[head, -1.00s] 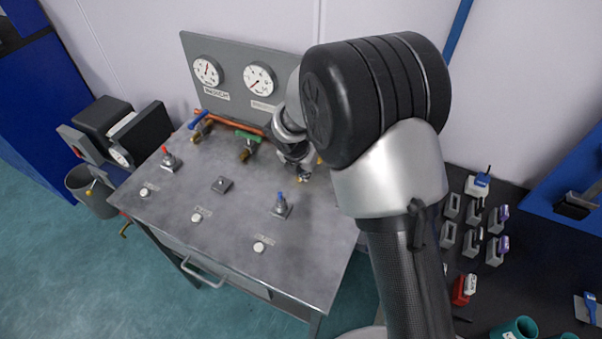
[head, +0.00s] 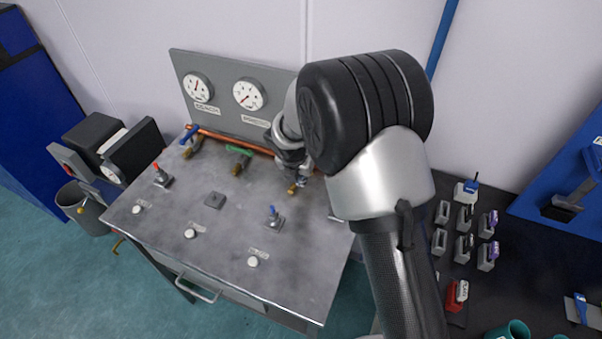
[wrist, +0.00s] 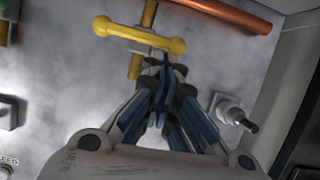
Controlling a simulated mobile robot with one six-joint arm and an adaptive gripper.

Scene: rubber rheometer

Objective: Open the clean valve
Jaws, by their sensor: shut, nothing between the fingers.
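A valve with a yellow bar handle (wrist: 140,36) and a brass body stands on the metal bench top at the top of the wrist view; its handle lies crosswise over the body. My gripper (wrist: 164,66) is shut and empty, with its fingertips just below the handle's right half; I cannot tell whether they touch it. In the head view my arm hides most of this valve. A green-handled valve (head: 240,152) and a blue-handled valve (head: 189,134) stand to its left. I cannot read which valve is labelled clean.
A gauge panel (head: 222,119) stands behind the valves, with a copper pipe (head: 225,138) along its foot. A dark-tipped switch (wrist: 236,114) stands right of my gripper.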

